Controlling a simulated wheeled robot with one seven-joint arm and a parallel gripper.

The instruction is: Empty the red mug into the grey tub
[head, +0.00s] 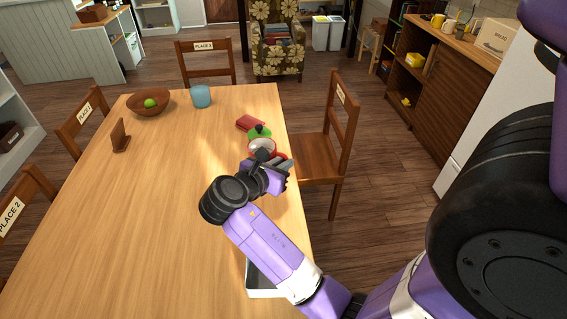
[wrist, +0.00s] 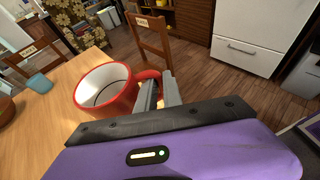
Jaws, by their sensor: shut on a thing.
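The red mug (head: 262,146) is near the right edge of the table, partly behind my gripper (head: 277,172). In the wrist view the mug (wrist: 118,104) looks about upright, with a white inside; I see no contents in the part that shows. My gripper (wrist: 160,92) is shut on its handle (wrist: 149,75), to the right of the cup body. I cannot tell whether the mug touches the table. A pale grey tub (head: 265,293) sits at the near right edge of the table, largely hidden under my arm.
Behind the mug lie a green item (head: 259,132) and a dark red block (head: 249,123). A chair (head: 326,140) stands at the right. The table's left middle is clear.

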